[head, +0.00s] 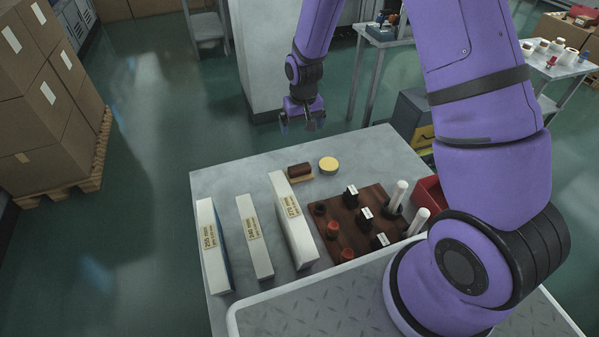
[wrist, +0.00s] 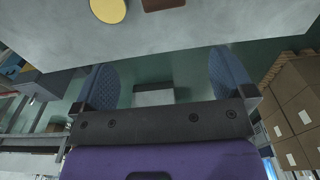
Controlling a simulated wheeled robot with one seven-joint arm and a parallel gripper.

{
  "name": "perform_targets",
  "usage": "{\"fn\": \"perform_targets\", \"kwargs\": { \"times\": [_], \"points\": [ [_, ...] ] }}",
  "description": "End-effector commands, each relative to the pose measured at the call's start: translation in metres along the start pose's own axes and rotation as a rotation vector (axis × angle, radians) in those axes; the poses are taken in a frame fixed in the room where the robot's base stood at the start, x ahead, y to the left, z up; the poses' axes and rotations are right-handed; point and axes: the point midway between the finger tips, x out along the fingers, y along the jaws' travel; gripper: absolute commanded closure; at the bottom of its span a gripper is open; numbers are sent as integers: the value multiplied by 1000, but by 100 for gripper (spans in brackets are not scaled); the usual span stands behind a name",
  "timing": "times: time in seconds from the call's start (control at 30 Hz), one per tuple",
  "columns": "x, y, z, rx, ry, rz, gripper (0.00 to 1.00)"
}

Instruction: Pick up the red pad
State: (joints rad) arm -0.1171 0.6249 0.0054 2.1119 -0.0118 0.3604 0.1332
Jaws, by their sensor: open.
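Two small reddish round pieces sit on the dark wooden board (head: 376,202) on the table: one red piece (head: 332,229) at its left side and another red piece (head: 346,254) near its front left edge. I cannot tell which of them is the red pad. A dark ring-like piece (head: 320,208) sits behind them. My gripper (head: 302,122) is open and empty, beyond the table's far edge and well away from the board. In the wrist view, its two fingers (wrist: 163,62) stand wide apart with nothing between them. The board is out of the wrist view.
Black labelled blocks (head: 365,213) and white posts (head: 397,194) stand on the board. Long white boxes (head: 292,222) lie left of it. A brown brush-like block (head: 300,170) and a yellow disc (head: 328,164) lie behind. A red bin (head: 428,190) is at right.

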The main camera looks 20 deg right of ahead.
Motion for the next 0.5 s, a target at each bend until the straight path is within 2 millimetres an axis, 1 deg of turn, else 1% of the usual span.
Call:
{"fn": "perform_targets", "kwargs": {
  "times": [0.03,0.1,0.2,0.5],
  "points": [
    [16,-2,0,-1,-14,1,0],
    [34,-3,0,-1,-25,2,0],
    [53,-5,1,-2,-36,4,0],
    [82,-7,2,-1,-47,5,0]
  ]
}}
